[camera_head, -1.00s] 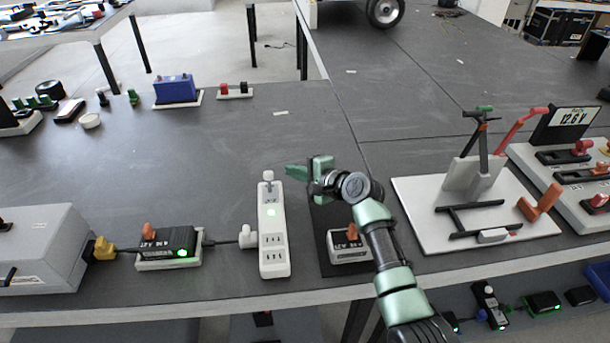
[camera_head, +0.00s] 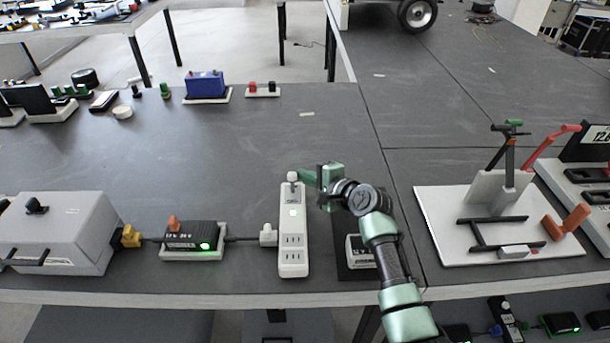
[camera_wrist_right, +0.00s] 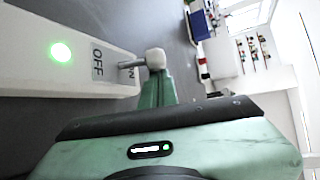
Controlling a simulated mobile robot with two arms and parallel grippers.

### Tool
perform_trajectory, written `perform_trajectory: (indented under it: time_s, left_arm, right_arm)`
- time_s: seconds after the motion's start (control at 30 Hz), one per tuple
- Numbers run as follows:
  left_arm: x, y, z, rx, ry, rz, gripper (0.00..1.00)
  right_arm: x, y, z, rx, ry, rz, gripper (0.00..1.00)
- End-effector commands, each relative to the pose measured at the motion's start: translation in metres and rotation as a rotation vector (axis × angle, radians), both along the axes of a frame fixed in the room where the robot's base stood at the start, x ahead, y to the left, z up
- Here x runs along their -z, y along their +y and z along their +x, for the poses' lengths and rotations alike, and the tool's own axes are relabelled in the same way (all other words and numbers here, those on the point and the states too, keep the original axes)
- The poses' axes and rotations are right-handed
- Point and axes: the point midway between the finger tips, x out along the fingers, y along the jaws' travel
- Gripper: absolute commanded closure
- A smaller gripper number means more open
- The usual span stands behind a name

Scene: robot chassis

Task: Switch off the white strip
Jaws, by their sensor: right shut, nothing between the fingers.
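The white strip (camera_head: 293,250) lies upright in the head view, with sockets on its lower half and a toggle with a white ball knob (camera_head: 292,177) at its far end. In the right wrist view the knob (camera_wrist_right: 155,59) sits on a thin lever that leans over the ON label, away from the OFF label. A round lamp (camera_wrist_right: 60,52) on the strip glows green. My right gripper (camera_head: 306,177) is shut and empty, its green fingertips just right of the knob. In the wrist view the fingertips (camera_wrist_right: 157,88) seem to touch the knob; contact is not certain. My left gripper is not in view.
A black box with a green light (camera_head: 194,238) is cabled to the strip's left. A grey case (camera_head: 60,235) stands farther left. A white board with a stand (camera_head: 440,235) is to the right. The bench behind the strip is clear up to a blue battery (camera_head: 205,84).

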Motion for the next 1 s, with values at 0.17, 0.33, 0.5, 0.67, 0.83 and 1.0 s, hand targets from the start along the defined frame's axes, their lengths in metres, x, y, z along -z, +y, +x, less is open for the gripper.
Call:
perform_trajectory:
  time_s: [0.17,0.33,0.5,0.67,0.83,1.0]
  left_arm:
    - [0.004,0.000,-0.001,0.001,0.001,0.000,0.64]
    - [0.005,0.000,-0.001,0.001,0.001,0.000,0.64]
    - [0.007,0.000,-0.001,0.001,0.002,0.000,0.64]
    - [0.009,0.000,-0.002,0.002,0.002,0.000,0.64]
    - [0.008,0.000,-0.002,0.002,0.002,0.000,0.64]
    - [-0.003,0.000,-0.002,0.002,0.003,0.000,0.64]
  right_arm:
    - [0.001,0.000,-0.002,0.000,-0.037,-0.001,1.00]
    - [0.000,0.000,-0.003,0.000,-0.060,0.000,1.00]
    - [0.000,0.000,-0.004,-0.001,-0.085,0.000,1.00]
    - [-0.001,0.000,-0.006,-0.001,-0.126,0.000,1.00]
    - [-0.004,0.001,-0.010,-0.002,-0.125,0.000,1.00]
    - [-0.008,0.001,-0.017,-0.002,-0.123,0.001,1.00]
